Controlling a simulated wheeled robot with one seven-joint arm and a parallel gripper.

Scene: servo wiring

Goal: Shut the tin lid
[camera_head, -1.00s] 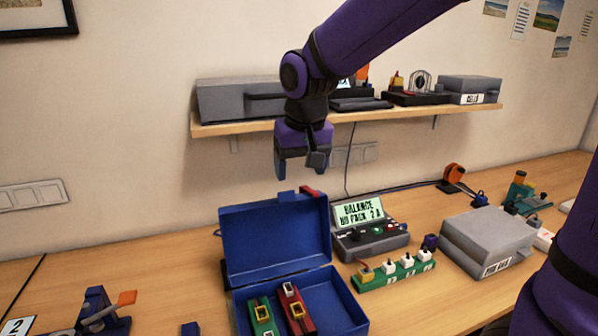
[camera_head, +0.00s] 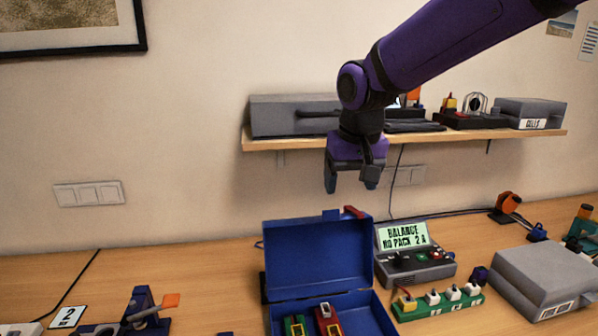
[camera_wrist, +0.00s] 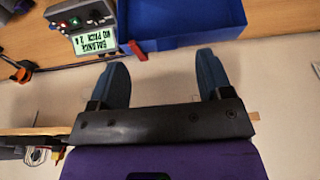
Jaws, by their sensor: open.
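A blue tin stands on the desk with its lid (camera_head: 318,258) raised upright at the back. A red tab (camera_head: 353,212) sits at the lid's top right corner. Inside the tin are a green block (camera_head: 294,326) and a red block (camera_head: 327,322); the tin's front is cut off by the frame. My gripper (camera_head: 351,186) hangs open and empty above and behind the lid, pointing down, apart from it. In the wrist view my gripper's fingers (camera_wrist: 163,75) are spread, with the blue lid (camera_wrist: 180,15) and red tab (camera_wrist: 137,50) beyond them.
A balance charger (camera_head: 412,262) reading "BALANCE NO PACK 2 A" stands right of the tin. A green strip with white plugs (camera_head: 440,304) and a grey box (camera_head: 548,280) are further right. A wall shelf (camera_head: 300,140) with boxes is behind my gripper. Desk left of the tin is partly clear.

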